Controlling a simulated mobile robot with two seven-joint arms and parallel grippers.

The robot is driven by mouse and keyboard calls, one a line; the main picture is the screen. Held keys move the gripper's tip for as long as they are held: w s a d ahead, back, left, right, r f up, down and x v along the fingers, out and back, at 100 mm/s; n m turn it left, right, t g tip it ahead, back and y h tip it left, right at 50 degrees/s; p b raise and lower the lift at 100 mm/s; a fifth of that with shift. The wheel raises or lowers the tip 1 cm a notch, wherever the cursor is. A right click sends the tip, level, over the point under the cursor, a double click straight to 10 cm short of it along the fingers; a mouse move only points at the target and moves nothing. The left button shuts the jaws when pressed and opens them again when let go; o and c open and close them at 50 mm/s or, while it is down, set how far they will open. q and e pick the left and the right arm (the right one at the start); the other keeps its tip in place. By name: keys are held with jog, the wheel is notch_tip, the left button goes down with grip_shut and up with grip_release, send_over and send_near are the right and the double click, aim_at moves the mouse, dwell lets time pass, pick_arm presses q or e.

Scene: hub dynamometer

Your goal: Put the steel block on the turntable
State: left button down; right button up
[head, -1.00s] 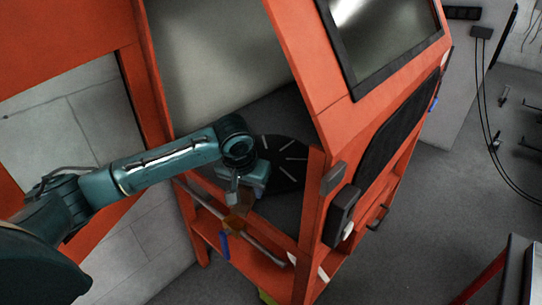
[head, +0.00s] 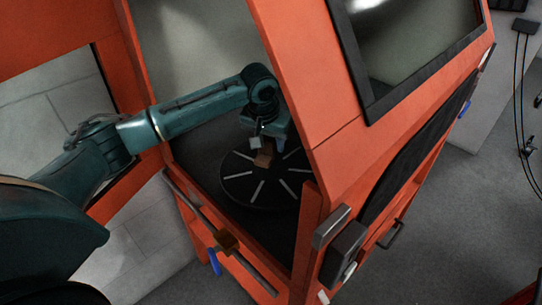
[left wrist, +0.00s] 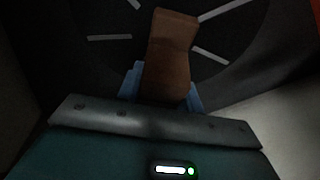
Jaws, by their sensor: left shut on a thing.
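The steel block (head: 264,158) looks rusty brown and is held in my left gripper (head: 265,150). In the left wrist view the block (left wrist: 171,58) stands out between the blue fingertips, which are shut on it. The turntable (head: 238,190) is a black disc with light radial bars, inside the orange machine. The block shows over the far part of the disc; I cannot tell whether it touches. The turntable also shows behind the block in the left wrist view (left wrist: 110,20). My right gripper is not in view.
The orange machine frame (head: 290,90) stands around the turntable, with a post close on the right of my arm. The near part of the disc is clear.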

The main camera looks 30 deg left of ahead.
aim_at(270, 156)
pick_arm(q)
notch_tip(270, 156, down, 4)
jog(key=shift+r, duration=0.1)
jog(key=shift+f, duration=0.45)
jog(key=shift+w, duration=0.1)
jog(key=c, duration=0.9)
grip_release()
jog(key=shift+f, duration=0.15)
